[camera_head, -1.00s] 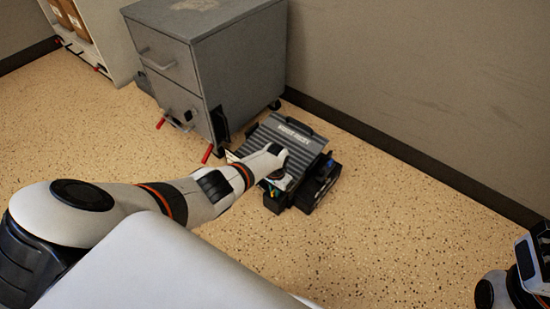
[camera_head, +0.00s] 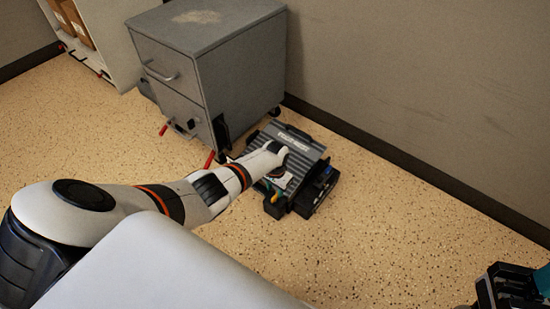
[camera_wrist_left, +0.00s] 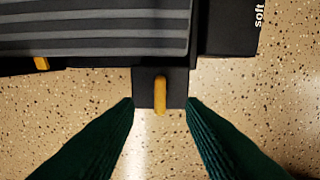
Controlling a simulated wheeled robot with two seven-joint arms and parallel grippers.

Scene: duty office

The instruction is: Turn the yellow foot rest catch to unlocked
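The foot rest (camera_head: 305,150) is a dark, ribbed, tilted plate on a black base, on the floor beside the grey cabinet. In the left wrist view its ribbed plate (camera_wrist_left: 95,30) fills the upper left. The yellow catch (camera_wrist_left: 160,94) is a short upright bar on a small black block (camera_wrist_left: 143,88) at the near edge. My left gripper (camera_wrist_left: 160,104) is open, with one dark green finger on each side of the block; whether they touch it is unclear. In the head view my left arm partly hides the foot rest. My right gripper (camera_head: 512,288) is at the lower right corner, partly cut off.
A grey drawer cabinet (camera_head: 240,75) stands behind and left of the foot rest, with red-tipped levers low on its front. A second yellow piece (camera_wrist_left: 41,63) shows under the plate's edge. The wall is behind; speckled floor (camera_head: 400,230) is clear to the right.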

